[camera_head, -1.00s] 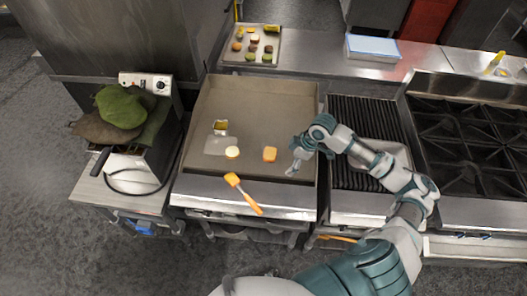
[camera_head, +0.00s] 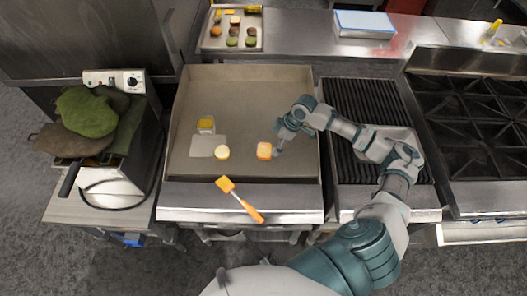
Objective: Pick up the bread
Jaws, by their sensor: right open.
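An orange-brown piece that looks like the bread (camera_head: 264,150) lies on the flat griddle (camera_head: 255,95), right of its middle. A round pale piece (camera_head: 222,152), perhaps also bread, lies to its left. My right gripper (camera_head: 279,144) is open and low over the griddle, just right of the orange-brown piece. I cannot tell whether it touches it. My left gripper is out of view.
A spatula with an orange handle (camera_head: 248,208) lies across the griddle's front edge. A pale square sheet (camera_head: 208,146) and a small yellow-topped item (camera_head: 206,124) lie left on the griddle. A food tray (camera_head: 214,41) stands behind. A ribbed grill (camera_head: 350,100) is to the right.

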